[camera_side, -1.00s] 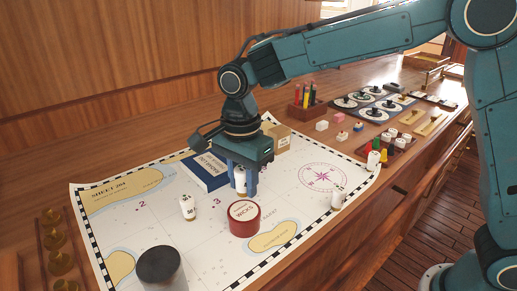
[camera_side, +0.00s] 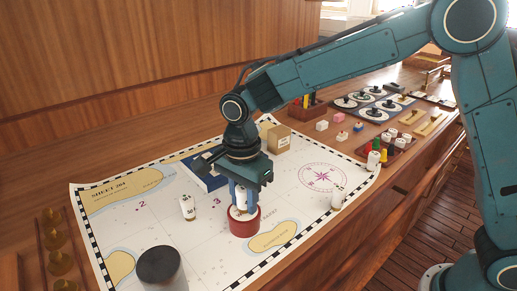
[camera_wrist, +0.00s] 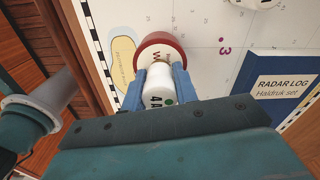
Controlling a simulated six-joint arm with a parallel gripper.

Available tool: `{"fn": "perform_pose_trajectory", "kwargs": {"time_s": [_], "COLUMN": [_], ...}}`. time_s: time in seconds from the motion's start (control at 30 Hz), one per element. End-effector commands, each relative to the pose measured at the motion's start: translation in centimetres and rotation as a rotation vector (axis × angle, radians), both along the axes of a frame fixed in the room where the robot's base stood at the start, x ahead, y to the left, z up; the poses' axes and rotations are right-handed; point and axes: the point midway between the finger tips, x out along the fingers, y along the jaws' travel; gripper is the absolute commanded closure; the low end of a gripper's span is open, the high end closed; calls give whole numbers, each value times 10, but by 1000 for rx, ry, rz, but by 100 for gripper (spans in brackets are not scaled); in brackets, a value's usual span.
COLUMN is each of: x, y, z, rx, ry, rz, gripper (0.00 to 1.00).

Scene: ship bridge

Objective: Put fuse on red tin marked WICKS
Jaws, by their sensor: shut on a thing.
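A white fuse (camera_side: 241,199) is upright between the blue fingers of my gripper (camera_side: 242,206). The wrist view shows the fuse (camera_wrist: 157,92) with dark lettering and a green dot, gripped on both sides by my gripper (camera_wrist: 158,80). The red tin (camera_side: 243,227) stands on the chart just below the fuse. Its red rim and pale lid with part of its lettering show in the wrist view (camera_wrist: 163,43). The fuse's lower end is over the lid; I cannot tell whether it touches.
Another white cylinder (camera_side: 187,207) stands left of the tin and one (camera_side: 339,197) stands to the right. A dark-lidded jar (camera_side: 162,266) is at the front. The blue Radar Log book (camera_wrist: 285,88) lies behind my gripper, near a cardboard box (camera_side: 276,137).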

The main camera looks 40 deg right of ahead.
Motion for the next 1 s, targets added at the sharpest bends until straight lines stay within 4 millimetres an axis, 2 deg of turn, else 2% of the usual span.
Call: {"fn": "perform_pose_trajectory", "kwargs": {"time_s": [0.13, 0.17, 0.27, 0.73, 1.0], "x": [0, 0, 0, 0, 1], "y": [0, 0, 0, 0, 0], "z": [-3, -3, -3, 2, 30], "rx": [0, 0, 0, 0, 2], "ry": [0, 0, 0, -1, -3], "rz": [0, 0, 0, 0, 0], "gripper": [94, 69, 50, 49, 49]}}
